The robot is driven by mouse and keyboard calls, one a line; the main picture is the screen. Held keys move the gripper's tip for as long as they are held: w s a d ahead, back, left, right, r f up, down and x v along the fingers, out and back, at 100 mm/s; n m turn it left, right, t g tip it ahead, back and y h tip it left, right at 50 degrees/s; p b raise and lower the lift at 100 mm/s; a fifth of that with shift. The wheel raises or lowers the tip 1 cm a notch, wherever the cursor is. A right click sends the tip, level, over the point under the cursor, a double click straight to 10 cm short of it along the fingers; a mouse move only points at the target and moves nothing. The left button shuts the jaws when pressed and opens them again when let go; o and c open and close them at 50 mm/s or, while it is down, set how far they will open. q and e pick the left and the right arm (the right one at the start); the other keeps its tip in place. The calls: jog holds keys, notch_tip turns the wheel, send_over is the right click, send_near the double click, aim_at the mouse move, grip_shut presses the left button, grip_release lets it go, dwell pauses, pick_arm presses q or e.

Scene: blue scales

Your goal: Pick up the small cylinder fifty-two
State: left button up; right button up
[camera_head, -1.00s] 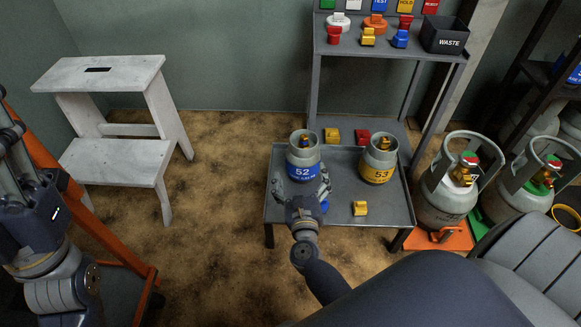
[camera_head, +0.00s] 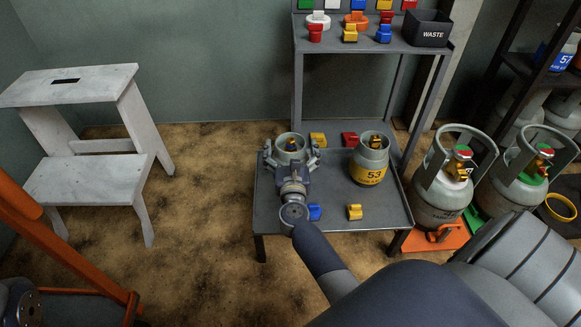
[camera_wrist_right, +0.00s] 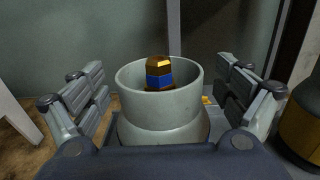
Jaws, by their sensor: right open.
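The small cylinder fifty-two (camera_head: 290,143) is grey and stands upright on the left part of a low grey table (camera_head: 335,217). My right gripper (camera_head: 290,160) is open, with one finger on each side of it; its body hides the label. In the right wrist view the cylinder's round collar (camera_wrist_right: 160,119), with a brass and blue valve inside, stands between the open fingers, with a gap on both sides. A similar small cylinder fifty-three (camera_head: 369,163), with a yellow label, stands to the right. My left gripper is out of view.
Yellow and red blocks (camera_head: 318,139) lie behind the cylinders. Blue (camera_head: 315,212) and yellow (camera_head: 354,212) pieces lie in front. A shelf with a waste bin (camera_head: 427,29) rises behind. Larger cylinders (camera_head: 436,185) stand right; a white step stool (camera_head: 88,185) stands left.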

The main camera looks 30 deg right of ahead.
jog(key=shift+w+d, duration=0.35)
jog(key=shift+w, duration=0.3)
jog(key=c, duration=2.1)
jog(key=shift+r, duration=0.1)
jog(key=shift+c, duration=0.5)
jog(key=shift+r, duration=0.1)
